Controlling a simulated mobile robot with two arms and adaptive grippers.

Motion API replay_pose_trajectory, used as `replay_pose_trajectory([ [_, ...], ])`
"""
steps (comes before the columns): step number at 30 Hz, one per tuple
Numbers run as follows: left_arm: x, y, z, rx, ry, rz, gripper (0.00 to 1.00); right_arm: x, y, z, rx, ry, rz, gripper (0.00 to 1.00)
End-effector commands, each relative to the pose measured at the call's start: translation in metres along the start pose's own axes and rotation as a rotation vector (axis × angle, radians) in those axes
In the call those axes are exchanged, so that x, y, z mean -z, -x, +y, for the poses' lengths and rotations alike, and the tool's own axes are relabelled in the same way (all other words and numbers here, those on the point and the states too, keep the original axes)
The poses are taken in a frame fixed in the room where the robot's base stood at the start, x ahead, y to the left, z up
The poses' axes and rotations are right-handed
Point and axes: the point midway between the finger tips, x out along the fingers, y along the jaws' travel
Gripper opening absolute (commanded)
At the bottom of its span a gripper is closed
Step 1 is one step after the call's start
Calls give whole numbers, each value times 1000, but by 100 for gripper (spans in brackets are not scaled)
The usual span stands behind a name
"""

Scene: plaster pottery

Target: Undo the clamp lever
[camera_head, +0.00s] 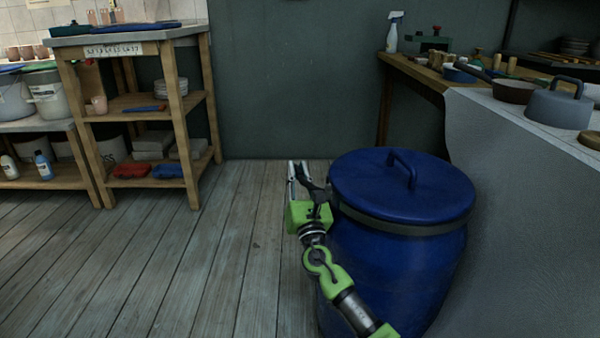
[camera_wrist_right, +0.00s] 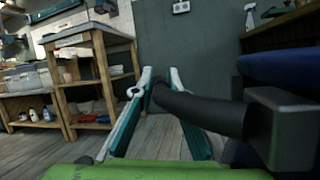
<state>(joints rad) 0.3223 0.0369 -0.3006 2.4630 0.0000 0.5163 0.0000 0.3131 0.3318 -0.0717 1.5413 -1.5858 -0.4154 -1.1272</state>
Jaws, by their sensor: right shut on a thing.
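The blue drum (camera_head: 390,270) stands on the floor right of centre in the head view. Its blue lid (camera_head: 370,192) with a loop handle is on top, and a dark clamp band (camera_head: 420,228) runs around the rim. The black clamp lever (camera_wrist_right: 205,110) sticks out from a black block (camera_wrist_right: 285,130) beside the drum in the right wrist view. My right gripper (camera_head: 298,168), also in the wrist view (camera_wrist_right: 160,78), is shut on the lever's far end, left of the drum. The lever shows small and dark in the head view. My left gripper is not in view.
A workbench (camera_head: 425,75) with pots and bottles stands at the back right, with a grey draped surface (camera_head: 520,230) close to the drum's right side. A wooden shelf (camera_head: 130,105) stands at the left. The plank floor (camera_head: 190,260) left of the drum is clear.

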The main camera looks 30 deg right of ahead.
Motion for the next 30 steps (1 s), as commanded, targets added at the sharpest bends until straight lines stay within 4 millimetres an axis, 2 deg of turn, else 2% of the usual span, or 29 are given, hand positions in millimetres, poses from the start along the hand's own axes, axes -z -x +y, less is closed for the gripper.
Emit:
replay_pose_trajectory([
  [2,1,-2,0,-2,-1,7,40,1,0,0,0,1,1,0],
  [3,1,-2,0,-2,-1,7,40,1,0,0,0,1,1,24],
  [4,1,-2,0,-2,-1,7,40,1,0,0,0,1,1,31],
  [14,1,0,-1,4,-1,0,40,1,1,0,1,2,0,31],
  [17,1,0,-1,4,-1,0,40,1,6,0,0,2,2,31],
  [20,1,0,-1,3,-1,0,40,2,19,0,0,3,3,31],
  [30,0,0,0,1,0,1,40,2,88,0,0,3,4,31],
])
